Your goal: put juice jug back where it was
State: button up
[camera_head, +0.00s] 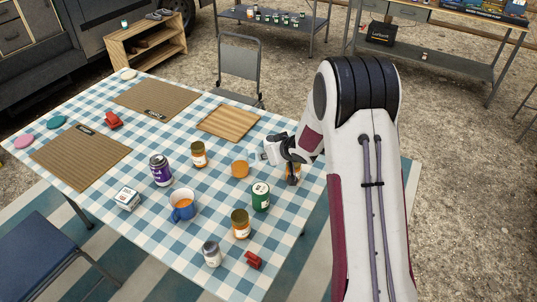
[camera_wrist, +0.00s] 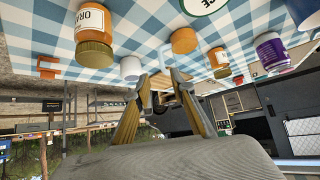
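No thing is clearly readable as a juice jug. A green container with a white label (camera_head: 261,196) stands upright on the checked table, just left of and in front of my gripper (camera_head: 291,170). In the wrist view, a white label ending in "CE" with a green edge (camera_wrist: 203,5) is cut off at the top; I cannot tell whether this is the jug. My gripper also shows in the wrist view (camera_wrist: 160,78), its two tan fingers apart with nothing visibly held. It is at the table's right edge. An orange-labelled jar with a tan lid (camera_wrist: 93,24) is nearby.
Around the middle stand a blue mug (camera_head: 182,207), a purple can (camera_head: 160,170), an orange round object (camera_head: 240,169), jars (camera_head: 199,155) (camera_head: 241,224) and a grey jar (camera_head: 212,254). A red clip (camera_head: 253,260) lies near the front edge. A wooden board (camera_head: 228,122) lies behind.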

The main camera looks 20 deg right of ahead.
jog(key=shift+r, duration=0.1)
dwell(0.3)
jog(key=s+d+r+m+h, duration=0.1)
jog(key=s+d+r+h, duration=0.1)
jog(key=s+r, duration=0.7)
jog(key=s+d+r+m+h, duration=0.15)
jog(key=s+r, duration=0.45)
jog(key=r, duration=0.6)
jog(key=s+a+r+g, duration=0.1)
jog(key=s+a, duration=0.3)
jog(key=s, duration=1)
jog(key=s+a+r+g+y, duration=0.1)
jog(key=s+a, duration=0.3)
jog(key=s, duration=1.1)
jog(key=shift+r+g, duration=0.6)
jog(key=shift+r, duration=0.05)
